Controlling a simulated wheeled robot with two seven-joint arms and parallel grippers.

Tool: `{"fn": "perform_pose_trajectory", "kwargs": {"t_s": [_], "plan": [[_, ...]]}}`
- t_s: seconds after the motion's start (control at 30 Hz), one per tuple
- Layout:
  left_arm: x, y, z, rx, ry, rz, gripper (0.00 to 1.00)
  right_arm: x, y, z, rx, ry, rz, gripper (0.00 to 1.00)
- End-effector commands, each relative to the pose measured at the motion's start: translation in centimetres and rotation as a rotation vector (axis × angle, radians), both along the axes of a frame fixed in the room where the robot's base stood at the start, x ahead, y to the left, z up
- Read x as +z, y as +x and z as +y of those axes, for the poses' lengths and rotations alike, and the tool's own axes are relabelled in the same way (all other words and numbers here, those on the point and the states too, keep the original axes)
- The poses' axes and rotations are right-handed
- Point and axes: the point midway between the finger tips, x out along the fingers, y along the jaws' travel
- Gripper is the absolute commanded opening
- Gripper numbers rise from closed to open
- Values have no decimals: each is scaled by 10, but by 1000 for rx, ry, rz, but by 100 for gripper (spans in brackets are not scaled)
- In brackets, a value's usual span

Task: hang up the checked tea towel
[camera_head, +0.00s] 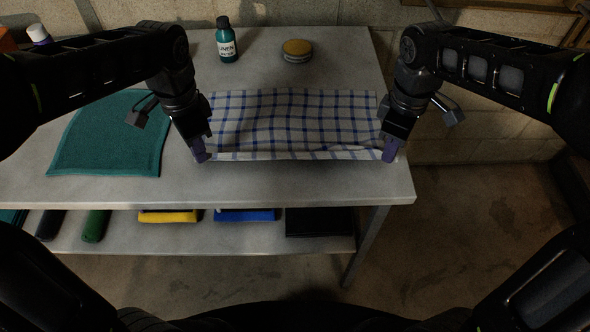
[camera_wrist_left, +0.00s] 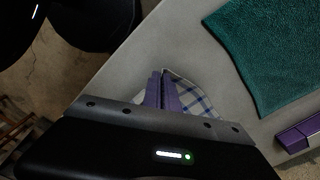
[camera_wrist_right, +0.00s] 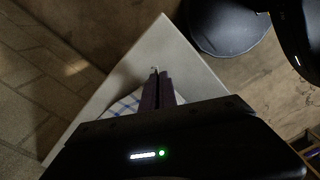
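The checked tea towel (camera_head: 295,118), white with blue lines, lies spread on the grey table top. My left gripper (camera_head: 201,154) is at its near left corner, and my right gripper (camera_head: 390,154) is at its near right corner. In the left wrist view the purple fingers (camera_wrist_left: 162,88) are close together with checked cloth (camera_wrist_left: 198,92) beside and under them. In the right wrist view the fingers (camera_wrist_right: 158,88) are also close together, with a piece of the towel (camera_wrist_right: 122,106) beside them. Both appear shut on the cloth, at about table height.
A teal towel (camera_head: 112,135) lies to the left. A dark green bottle (camera_head: 227,45) and a yellow-topped tin (camera_head: 297,50) stand behind the checked towel. A lower shelf (camera_head: 190,238) holds folded cloths in several colours. The table's right edge (camera_head: 390,95) is close to my right gripper.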

Motion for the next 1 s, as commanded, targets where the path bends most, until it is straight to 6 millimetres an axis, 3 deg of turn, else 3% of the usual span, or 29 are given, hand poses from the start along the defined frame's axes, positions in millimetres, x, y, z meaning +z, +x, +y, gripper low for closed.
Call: {"fn": "perform_pose_trajectory", "kwargs": {"t_s": [0.37, 0.57, 0.77, 1.0], "plan": [[1, 0, 0, 0, 1, -1, 0, 1, 0, 0, -1, -1, -1, 0], [12, 2, 0, -2, 1, -8, 0, 13, 2, 0, 0, 0, -8, 0], [41, 8, -2, -10, 3, -33, 0, 41, 8, 2, 2, -1, -33, 0], [88, 18, -5, -26, 5, -77, 0, 89, 18, 5, 6, -1, -78, 0]]}}
